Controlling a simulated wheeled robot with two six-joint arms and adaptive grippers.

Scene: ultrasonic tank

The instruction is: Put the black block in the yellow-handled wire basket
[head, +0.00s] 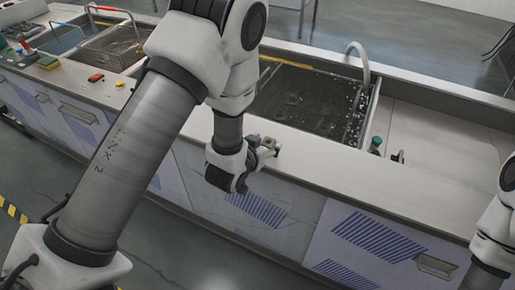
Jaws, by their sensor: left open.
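My left gripper (268,150) is open at the front edge of the counter, with its fingers pointing right. A small olive-brown thing (269,142) shows at its fingertips; I cannot tell whether it is a loose object or part of the gripper. A wire basket (320,100) sits in the tank behind it, with a yellow bar (285,64) along its back that looks like its handle. My left arm hides the basket's left part. My right gripper is out of view.
At the left stand a red-handled basket (111,48) and a blue-handled one (62,40). An orange block (96,77) lies on the counter near them. A green-topped bottle (376,144) stands right of the tank, below a curved tap (361,62). The right counter (440,160) is mostly clear.

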